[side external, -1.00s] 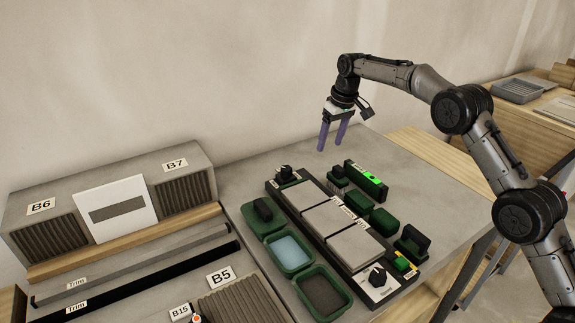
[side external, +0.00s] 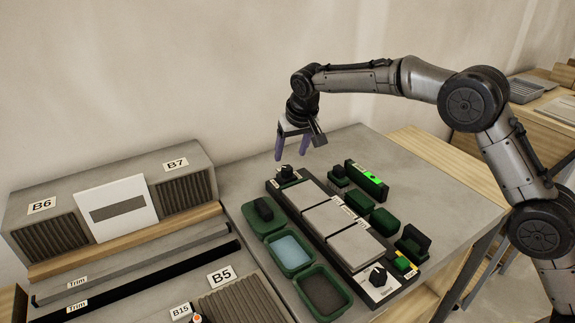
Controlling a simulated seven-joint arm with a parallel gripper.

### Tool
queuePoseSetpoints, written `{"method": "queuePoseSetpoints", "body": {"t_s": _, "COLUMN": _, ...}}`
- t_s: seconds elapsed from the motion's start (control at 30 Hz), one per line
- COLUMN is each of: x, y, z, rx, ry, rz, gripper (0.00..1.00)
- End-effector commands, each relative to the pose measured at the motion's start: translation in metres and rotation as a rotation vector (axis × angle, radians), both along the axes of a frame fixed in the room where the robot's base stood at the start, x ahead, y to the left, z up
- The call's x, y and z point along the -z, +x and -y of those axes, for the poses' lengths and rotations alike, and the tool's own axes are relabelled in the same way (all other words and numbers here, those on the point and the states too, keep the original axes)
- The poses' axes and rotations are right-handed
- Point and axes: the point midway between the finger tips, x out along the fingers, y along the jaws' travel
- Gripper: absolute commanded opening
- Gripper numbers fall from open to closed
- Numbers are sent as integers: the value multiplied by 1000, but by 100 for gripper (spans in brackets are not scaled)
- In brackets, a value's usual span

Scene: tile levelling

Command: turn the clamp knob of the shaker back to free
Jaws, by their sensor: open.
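The shaker (side external: 318,228) is a long dark base with several grey tiles on it, lying on the grey table. A black knob (side external: 287,172) stands on a pale plate at its far end. Another black knob (side external: 377,277) stands on a pale plate at its near end. The labels are too small to read, so I cannot tell which is the clamp knob. My gripper (side external: 292,158) is open and empty, with purple fingers pointing down. It appears just above the far-end knob, apart from it.
Left of the shaker are green trays, one with a light blue filling (side external: 289,252). On the right stand a level with a green display (side external: 367,180), green blocks (side external: 383,221) and a black-handled tool (side external: 412,243). Labelled bins (side external: 110,205) fill the left. The table's back right is clear.

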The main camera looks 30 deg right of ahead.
Motion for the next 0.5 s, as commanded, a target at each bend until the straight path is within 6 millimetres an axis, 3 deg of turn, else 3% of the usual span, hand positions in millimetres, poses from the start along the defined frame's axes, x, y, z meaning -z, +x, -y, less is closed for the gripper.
{"method": "queuePoseSetpoints", "body": {"t_s": 0.2, "x": 38, "y": 15, "z": 3, "rx": 1, "ry": 0, "rz": -2, "gripper": 69}}
{"method": "queuePoseSetpoints", "body": {"t_s": 0.5, "x": 60, "y": 25, "z": 5, "rx": 1, "ry": 0, "rz": 0, "gripper": 69}}
